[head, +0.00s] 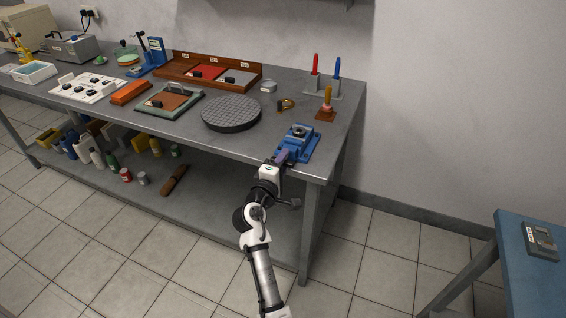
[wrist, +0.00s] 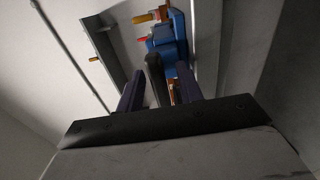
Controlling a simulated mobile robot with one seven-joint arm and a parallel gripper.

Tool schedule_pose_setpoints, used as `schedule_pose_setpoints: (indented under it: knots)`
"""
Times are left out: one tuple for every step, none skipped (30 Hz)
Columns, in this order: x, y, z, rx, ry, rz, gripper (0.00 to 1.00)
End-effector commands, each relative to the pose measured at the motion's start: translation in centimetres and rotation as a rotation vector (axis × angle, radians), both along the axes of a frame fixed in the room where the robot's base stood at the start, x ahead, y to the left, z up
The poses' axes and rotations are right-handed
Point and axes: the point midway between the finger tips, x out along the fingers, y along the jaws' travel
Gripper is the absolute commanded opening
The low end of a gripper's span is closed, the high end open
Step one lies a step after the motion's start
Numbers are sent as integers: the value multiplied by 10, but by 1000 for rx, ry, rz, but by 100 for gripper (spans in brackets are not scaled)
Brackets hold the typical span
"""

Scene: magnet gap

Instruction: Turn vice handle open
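The blue vice (head: 299,142) is fixed at the front right corner of the grey bench, with dark metal on top. It also shows in the wrist view (wrist: 178,32), beyond my fingers. My gripper (head: 281,158) is at the vice's near side, by the bench's front edge. In the wrist view my gripper (wrist: 160,72) has its two purple fingers apart. A dark grey bar, seemingly the vice handle (wrist: 156,78), lies between them, with small gaps visible on either side. The head view does not show the handle clearly, as my gripper covers that area.
A wooden-handled tool on a stand (head: 326,104) is behind the vice. A round dark plate (head: 231,112) is to its left. Red and blue handled tools (head: 323,85) stand at the back. A lower shelf (head: 215,187) holds bottles. A blue table (head: 520,290) is at right.

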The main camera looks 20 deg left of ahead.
Motion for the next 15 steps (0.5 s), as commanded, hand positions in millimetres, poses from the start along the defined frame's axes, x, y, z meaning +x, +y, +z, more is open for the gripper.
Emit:
schedule_pose_setpoints:
  knots:
    - [0,0,0,1,0,0,36]
    - [0,0,0,1,-1,0,36]
    - [0,0,0,1,-1,0,36]
    - [0,0,0,1,-1,0,36]
    - [-1,0,0,1,-1,0,36]
    - [-2,0,0,1,0,0,36]
    - [-4,0,-1,1,0,1,36]
    - [-7,1,-1,1,0,1,36]
    - [-11,1,-2,2,-1,2,36]
    - [-16,1,-2,2,-1,2,36]
    - [-21,1,-3,2,0,2,36]
    - [-29,1,-3,2,0,2,36]
    - [-35,2,-3,3,0,3,36]
    - [-42,2,-4,2,0,4,36]
    - [-52,3,-4,3,0,4,36]
